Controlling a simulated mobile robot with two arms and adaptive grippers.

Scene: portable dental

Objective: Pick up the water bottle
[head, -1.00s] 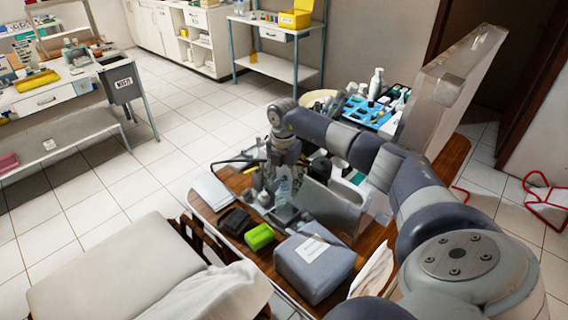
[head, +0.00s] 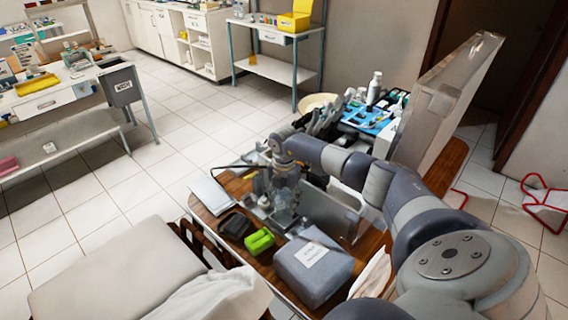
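My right arm reaches in from the lower right over the wooden table (head: 374,246). Its gripper (head: 284,203) points down among the dental equipment on that table. A clear, pale object that looks like the water bottle (head: 284,216) is right at the gripper's fingers, mostly hidden by them. I cannot tell whether the fingers are touching it or closed on it. My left gripper is not in view.
A grey box with a white label (head: 313,270), a green item (head: 260,241) and a black item (head: 235,224) crowd the table's near side. A blue tray (head: 372,118) with a white bottle (head: 374,88) is behind. A padded chair (head: 115,270) is at lower left.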

